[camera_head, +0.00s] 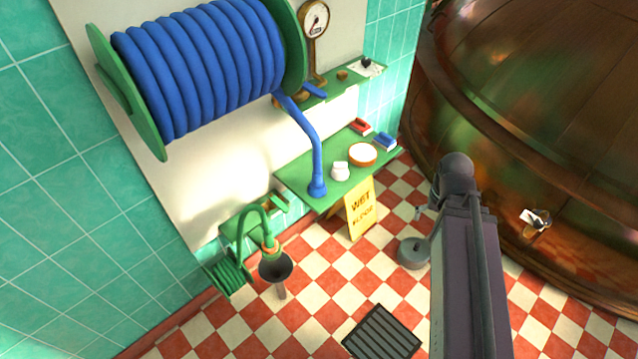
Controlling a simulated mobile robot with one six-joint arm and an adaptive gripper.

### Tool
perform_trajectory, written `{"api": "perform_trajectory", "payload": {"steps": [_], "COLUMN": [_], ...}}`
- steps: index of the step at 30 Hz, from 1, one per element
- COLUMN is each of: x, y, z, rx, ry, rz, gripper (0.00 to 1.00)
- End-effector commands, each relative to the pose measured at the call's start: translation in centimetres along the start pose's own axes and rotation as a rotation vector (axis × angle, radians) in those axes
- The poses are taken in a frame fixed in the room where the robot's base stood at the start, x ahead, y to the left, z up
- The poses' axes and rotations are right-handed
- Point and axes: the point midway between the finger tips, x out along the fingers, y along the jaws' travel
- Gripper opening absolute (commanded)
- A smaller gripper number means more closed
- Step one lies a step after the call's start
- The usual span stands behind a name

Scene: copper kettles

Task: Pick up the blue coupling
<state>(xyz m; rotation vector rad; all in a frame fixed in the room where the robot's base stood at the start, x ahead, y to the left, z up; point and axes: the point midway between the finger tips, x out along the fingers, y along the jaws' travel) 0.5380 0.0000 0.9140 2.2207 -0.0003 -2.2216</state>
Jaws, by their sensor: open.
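The blue coupling (317,188) is the flared end of a thick blue hose. It rests upright, or nearly so, at the front left of a green shelf (297,177). The hose rises from it to a large blue hose reel with green end discs. My arm (462,265) stands at the right, well apart from the coupling, with a rounded dark joint at its top. I cannot make out my gripper's fingers; they seem hidden behind the arm. Nothing covers the coupling.
The shelf also bears a white jar (340,171), a round wooden-rimmed dish (363,154), and red (360,126) and blue (385,141) blocks. A yellow wet-floor sign (361,209) stands below. A copper kettle (540,120) fills the right. A green tap (262,225) stands left.

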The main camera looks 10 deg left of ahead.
Motion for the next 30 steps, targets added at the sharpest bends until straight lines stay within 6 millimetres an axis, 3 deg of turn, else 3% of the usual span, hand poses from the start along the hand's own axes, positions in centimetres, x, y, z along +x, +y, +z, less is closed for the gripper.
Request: {"api": "perform_trajectory", "payload": {"steps": [19,30], "x": [0.5,5.2], "y": [-0.1,-1.3], "z": [-0.2,-3.1], "rx": [0.006,0.082], "ry": [0.006,0.101], "rz": [0.012,0.167], "gripper": [1.00,1.00]}}
